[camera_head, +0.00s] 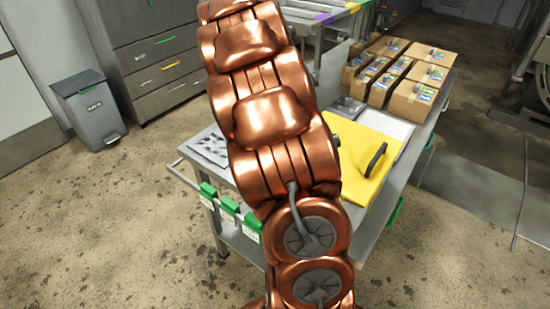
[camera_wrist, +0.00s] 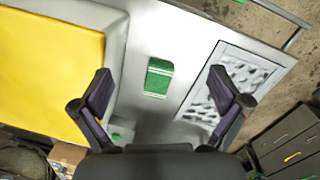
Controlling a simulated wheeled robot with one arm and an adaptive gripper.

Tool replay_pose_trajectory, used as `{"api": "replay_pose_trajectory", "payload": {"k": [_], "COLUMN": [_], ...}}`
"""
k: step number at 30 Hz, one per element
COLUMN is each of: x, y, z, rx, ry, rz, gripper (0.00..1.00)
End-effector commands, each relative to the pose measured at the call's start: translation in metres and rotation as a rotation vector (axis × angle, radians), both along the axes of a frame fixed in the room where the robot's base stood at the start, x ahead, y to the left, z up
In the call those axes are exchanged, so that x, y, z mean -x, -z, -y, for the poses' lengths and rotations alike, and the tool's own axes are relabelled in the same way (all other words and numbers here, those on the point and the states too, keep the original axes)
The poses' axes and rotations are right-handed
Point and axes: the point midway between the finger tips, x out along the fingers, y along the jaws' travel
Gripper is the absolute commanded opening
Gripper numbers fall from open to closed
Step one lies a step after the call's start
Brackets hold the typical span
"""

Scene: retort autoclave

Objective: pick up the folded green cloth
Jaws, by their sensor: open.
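The folded green cloth (camera_wrist: 158,80) lies on the bare metal top of the cart (camera_wrist: 148,42) in the wrist view. It is a small dark-green block with a lighter band at one end. My gripper (camera_wrist: 160,74) is open and empty, with one dark finger to each side of the cloth in the picture. The fingers appear apart from the cloth; their height above it is hard to tell. In the head view my copper-coloured arm hides the cloth and gripper.
A yellow board (camera_wrist: 50,68) lies left of the cloth, and a patterned white sheet or tray (camera_wrist: 232,85) lies right. In the head view, cardboard boxes (camera_head: 412,103) stand at the cart's far end. Green-topped tags (camera_head: 229,207) hang along its near edge. A grey bin (camera_head: 90,108) stands left.

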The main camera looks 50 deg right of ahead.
Motion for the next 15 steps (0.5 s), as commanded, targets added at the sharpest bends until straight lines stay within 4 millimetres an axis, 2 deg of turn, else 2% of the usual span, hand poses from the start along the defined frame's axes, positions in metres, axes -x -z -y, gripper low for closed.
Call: {"api": "replay_pose_trajectory", "payload": {"k": [1,6,12,15], "x": [-0.004,-0.017,-0.026,-0.028], "y": [0.012,0.035,0.066,0.080], "z": [0.016,0.059,0.108,0.126], "rx": [-0.005,-0.012,-0.029,-0.042], "ry": [0.035,0.134,0.242,0.282], "rz": [-0.002,0.007,0.024,0.032], "gripper": [0.99,0.99,0.99,0.99]}}
